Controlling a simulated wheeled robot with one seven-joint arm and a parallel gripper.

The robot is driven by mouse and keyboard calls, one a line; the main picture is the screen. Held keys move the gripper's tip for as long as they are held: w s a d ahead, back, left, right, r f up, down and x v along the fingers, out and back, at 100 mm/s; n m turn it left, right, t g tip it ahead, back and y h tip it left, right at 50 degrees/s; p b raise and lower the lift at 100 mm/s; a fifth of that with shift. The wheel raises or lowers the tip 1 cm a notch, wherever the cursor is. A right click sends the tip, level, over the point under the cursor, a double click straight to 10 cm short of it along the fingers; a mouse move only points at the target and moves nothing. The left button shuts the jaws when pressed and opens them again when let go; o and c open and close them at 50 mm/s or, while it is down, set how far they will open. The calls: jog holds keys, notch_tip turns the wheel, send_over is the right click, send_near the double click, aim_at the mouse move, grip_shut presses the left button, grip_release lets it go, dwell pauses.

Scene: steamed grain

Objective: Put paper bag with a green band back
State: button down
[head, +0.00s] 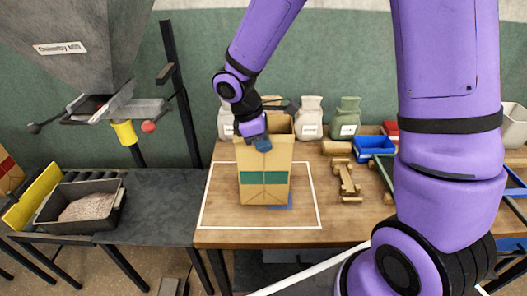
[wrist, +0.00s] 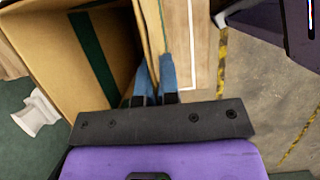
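The paper bag with a green band (head: 264,192) is upright and open-topped inside the white outline on the wooden table (head: 222,212). I cannot tell whether its base touches the tabletop. My gripper (head: 262,143) is at the bag's top rim, coming down from behind and above. In the wrist view the bag (wrist: 62,45) fills the upper left, its green band showing. The blue fingers of my gripper (wrist: 156,82) are close together with the thin bag wall between them. The fingertips are partly hidden by the wall.
Pale sacks (head: 309,118) and a green sack (head: 345,118) stand along the back. A wooden piece (head: 347,182) and a blue bin (head: 374,146) are right of the bag. A grain tray (head: 82,207) sits on the dark left table under the hopper (head: 75,40).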

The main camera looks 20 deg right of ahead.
aim_at(264, 164)
jog(key=shift+f, duration=1.45)
jog(key=c, duration=1.4)
grip_release()
jog(key=shift+o, duration=0.2)
